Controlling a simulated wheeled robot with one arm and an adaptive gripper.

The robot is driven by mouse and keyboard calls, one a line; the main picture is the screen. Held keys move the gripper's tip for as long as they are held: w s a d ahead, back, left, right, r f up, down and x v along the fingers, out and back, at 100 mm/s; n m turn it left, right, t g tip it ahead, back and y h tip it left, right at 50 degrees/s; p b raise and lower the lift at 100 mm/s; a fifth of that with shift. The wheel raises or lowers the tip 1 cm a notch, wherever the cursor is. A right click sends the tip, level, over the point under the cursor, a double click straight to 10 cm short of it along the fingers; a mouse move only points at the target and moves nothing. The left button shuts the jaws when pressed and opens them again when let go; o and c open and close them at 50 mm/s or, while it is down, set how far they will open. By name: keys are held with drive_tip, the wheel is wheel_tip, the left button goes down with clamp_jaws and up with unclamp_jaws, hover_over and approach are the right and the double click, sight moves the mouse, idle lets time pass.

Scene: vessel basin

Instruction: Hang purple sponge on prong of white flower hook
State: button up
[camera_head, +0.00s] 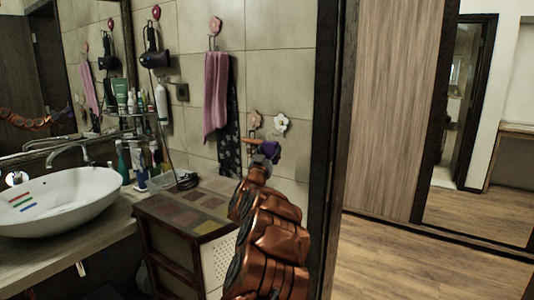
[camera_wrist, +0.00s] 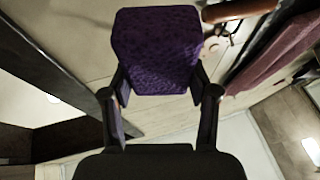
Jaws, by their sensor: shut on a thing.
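The purple sponge (camera_head: 271,150) is held up in front of the tiled wall, just below the white flower hook (camera_head: 281,124). In the wrist view the sponge (camera_wrist: 157,48) sits upright between the two black fingers of my gripper (camera_wrist: 160,88), which is shut on its lower part. In the head view my gripper (camera_head: 264,160) is small and partly merged with the sponge. The sponge looks apart from the hook's flower; the prong is too small to make out.
A beige flower hook (camera_head: 255,120) is left of the white one, with an orange item (camera_head: 252,141) below it. A pink towel (camera_head: 216,95) and a dark patterned cloth (camera_head: 231,130) hang further left. A cabinet (camera_head: 185,208) stands below. A dark door frame (camera_head: 326,130) rises at right.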

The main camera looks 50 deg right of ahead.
drive_tip(key=shift+w+d+f+b, duration=0.1)
drive_tip(key=shift+d+f+b, duration=0.15)
drive_tip(key=shift+d, duration=0.7)
drive_tip(key=shift+s+d+f+b, duration=0.1)
drive_tip(key=shift+d+f, duration=0.15)
drive_tip(key=shift+d, duration=0.65)
drive_tip(key=shift+w+d+f+b, duration=0.1)
drive_tip(key=shift+d+f+b, duration=0.15)
drive_tip(key=shift+d, duration=0.7)
drive_tip(key=o, duration=1)
drive_tip(key=shift+f, duration=0.1)
drive_tip(key=v, duration=1.2)
